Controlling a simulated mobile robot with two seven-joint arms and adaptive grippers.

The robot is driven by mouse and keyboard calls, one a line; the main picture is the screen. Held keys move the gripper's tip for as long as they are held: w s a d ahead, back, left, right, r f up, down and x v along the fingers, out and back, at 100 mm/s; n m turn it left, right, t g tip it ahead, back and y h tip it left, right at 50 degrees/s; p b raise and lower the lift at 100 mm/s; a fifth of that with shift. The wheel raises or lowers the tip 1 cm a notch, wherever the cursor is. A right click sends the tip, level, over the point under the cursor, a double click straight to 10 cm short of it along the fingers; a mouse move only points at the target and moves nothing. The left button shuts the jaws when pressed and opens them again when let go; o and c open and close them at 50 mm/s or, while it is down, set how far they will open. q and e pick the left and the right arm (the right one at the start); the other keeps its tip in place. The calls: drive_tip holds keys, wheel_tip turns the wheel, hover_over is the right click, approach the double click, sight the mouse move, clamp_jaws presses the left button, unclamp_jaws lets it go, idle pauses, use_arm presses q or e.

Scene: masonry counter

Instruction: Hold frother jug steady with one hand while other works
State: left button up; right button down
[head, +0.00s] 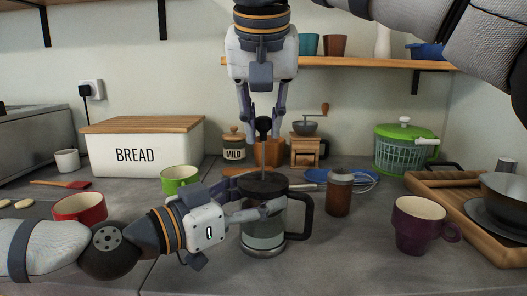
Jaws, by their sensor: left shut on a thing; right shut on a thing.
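The frother jug (264,240) is a clear glass jug with a dark lid and a black handle on its right side. It stands upright on the grey counter near the middle. My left gripper (268,210) comes in from the left and is shut on the jug's upper body, just below the lid. My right gripper (262,122) points down from above and is shut on the dark plunger knob (263,124). The knob's thin rod (263,155) rises from the lid. The fingers hide part of the knob and part of the jug.
A brown jar (339,194) and a purple mug (419,226) stand right of the jug. A green mug (179,178) and a red mug (79,208) are on the left. A wooden tray (440,205) with bowls fills the right. A bread bin (145,150) stands behind.

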sight(262, 181)
drive_tip(key=shift+r, duration=0.25)
wheel_tip(262, 181, down, 8)
drive_tip(key=shift+r, duration=0.2)
drive_tip(key=c, duration=1.4)
unclamp_jaws()
drive_tip(key=shift+o, duration=0.2)
drive_tip(key=shift+r, duration=0.1)
drive_tip(key=shift+r, duration=3.5)
